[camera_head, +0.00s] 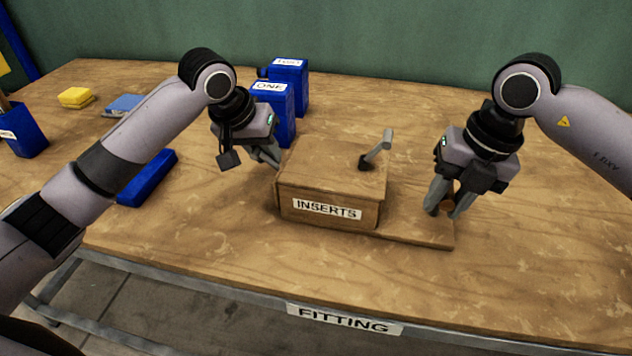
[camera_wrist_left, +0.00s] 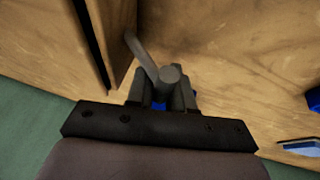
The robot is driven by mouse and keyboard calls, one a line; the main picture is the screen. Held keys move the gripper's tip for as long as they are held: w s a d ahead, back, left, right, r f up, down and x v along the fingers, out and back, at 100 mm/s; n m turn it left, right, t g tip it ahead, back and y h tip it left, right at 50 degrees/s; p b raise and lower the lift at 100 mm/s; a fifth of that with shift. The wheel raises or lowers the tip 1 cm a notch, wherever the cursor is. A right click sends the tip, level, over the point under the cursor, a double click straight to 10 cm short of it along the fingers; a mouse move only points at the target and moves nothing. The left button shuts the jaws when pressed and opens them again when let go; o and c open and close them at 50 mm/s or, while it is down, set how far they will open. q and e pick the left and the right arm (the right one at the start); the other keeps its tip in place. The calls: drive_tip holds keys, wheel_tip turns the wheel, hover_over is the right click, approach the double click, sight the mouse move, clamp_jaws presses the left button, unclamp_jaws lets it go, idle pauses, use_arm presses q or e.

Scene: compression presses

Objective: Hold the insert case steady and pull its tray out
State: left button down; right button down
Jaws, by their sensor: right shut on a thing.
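The insert case (camera_head: 290,203) is a wooden box labelled INSERTS on the table, with a grey lever (camera_head: 380,148) on top. Its wooden tray (camera_head: 425,232) sticks out of the right side, lying low along the table. My right gripper (camera_head: 447,207) is shut on a small brown knob at the tray's right end. My left gripper (camera_head: 268,157) is at the case's left side. In the left wrist view, a grey bar (camera_wrist_left: 148,57) comes off the case wall (camera_wrist_left: 115,40) and reaches between the left fingers (camera_wrist_left: 165,95), which look apart. The far fingertips are hidden.
Blue boxes (camera_head: 269,99) stand behind the left gripper, one labelled ONE. A long blue block (camera_head: 147,178) lies to the left, with a yellow block (camera_head: 75,97) and a blue bin (camera_head: 22,135) beyond. The table right of the tray is clear.

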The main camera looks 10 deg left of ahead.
idle(0.5)
use_arm(q)
drive_tip(key=shift+a, duration=2.5)
use_arm(e)
drive_tip(key=shift+d, duration=0.15)
use_arm(q)
drive_tip(key=shift+w+a, duration=0.15)
drive_tip(key=shift+a, duration=4.05)
drive_tip(key=c, duration=0.9)
unclamp_jaws()
drive_tip(key=shift+c, duration=0.2)
drive_tip(key=v, duration=1.2)
use_arm(e)
drive_tip(key=c, duration=0.8)
unclamp_jaws()
drive_tip(key=shift+o, duration=0.2)
